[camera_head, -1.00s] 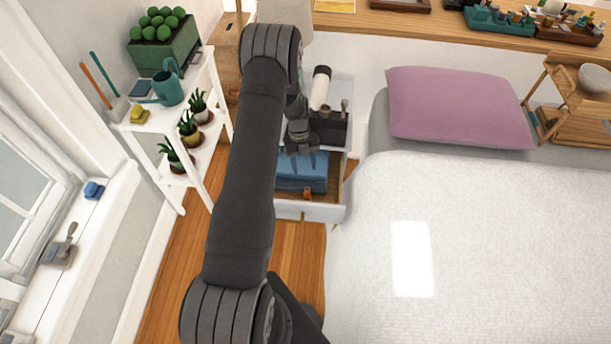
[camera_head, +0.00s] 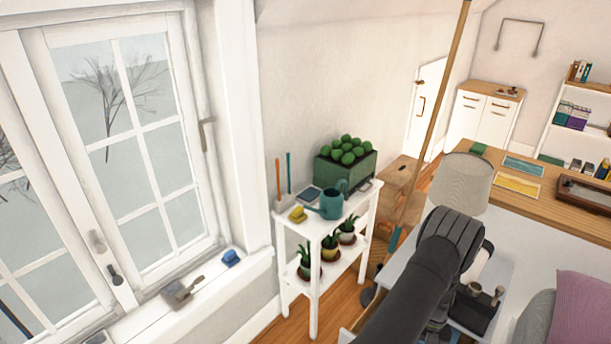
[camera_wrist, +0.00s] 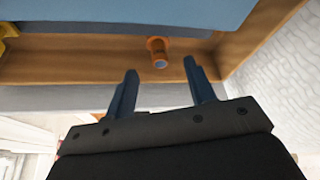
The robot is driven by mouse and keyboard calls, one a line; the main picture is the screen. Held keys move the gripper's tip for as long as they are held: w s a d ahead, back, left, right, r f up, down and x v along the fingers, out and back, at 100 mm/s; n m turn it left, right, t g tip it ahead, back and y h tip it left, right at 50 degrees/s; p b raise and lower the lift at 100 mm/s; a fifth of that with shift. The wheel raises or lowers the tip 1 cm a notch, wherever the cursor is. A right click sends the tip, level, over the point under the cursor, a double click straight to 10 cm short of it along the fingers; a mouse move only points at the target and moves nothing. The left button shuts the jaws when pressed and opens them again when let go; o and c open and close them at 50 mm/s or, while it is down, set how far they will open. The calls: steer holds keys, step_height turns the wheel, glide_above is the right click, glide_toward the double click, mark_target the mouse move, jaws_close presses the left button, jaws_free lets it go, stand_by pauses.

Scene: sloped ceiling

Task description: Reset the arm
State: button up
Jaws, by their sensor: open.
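My gripper (camera_wrist: 160,82) shows in the wrist view with its two blue-grey fingers apart and nothing between them. Ahead of the fingers is the wooden inside of an open drawer (camera_wrist: 100,68). An orange cylinder (camera_wrist: 156,46) with a pale end lies in it, just beyond the fingertips and apart from them. In the head view my arm reaches up from the bottom edge toward the nightstand (camera_head: 497,275), and my gripper is hidden there.
A white shelf (camera_head: 314,285) with a teal watering can (camera_head: 332,202) and potted plants stands left of my arm. A lamp (camera_head: 461,182) is just behind the arm. The bed's pink pillow (camera_head: 585,305) is at the lower right. A wooden pole (camera_head: 440,110) leans nearby.

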steer(key=x, duration=0.5)
steer(key=shift+f, duration=0.1)
step_height(320, 180, up, 2)
steer(key=shift+r, duration=0.85)
